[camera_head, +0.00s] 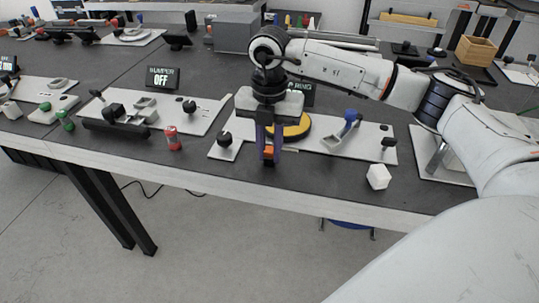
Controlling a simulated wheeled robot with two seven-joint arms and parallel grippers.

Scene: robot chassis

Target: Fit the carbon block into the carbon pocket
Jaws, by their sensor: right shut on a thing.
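My right gripper (268,150) points straight down over the front of the middle white plate (348,151). It is shut on a small orange and dark block (268,154). The fingers hide most of the block, and I cannot tell for sure that it is the carbon block. The block is close to the plate's front edge; I cannot tell whether it touches anything. I cannot make out the carbon pocket; the gripper and arm cover part of the plate. My left gripper is not in view.
The plate also carries a yellow and black disc (292,128), a black knob (224,139) and a blue-topped part (350,116).

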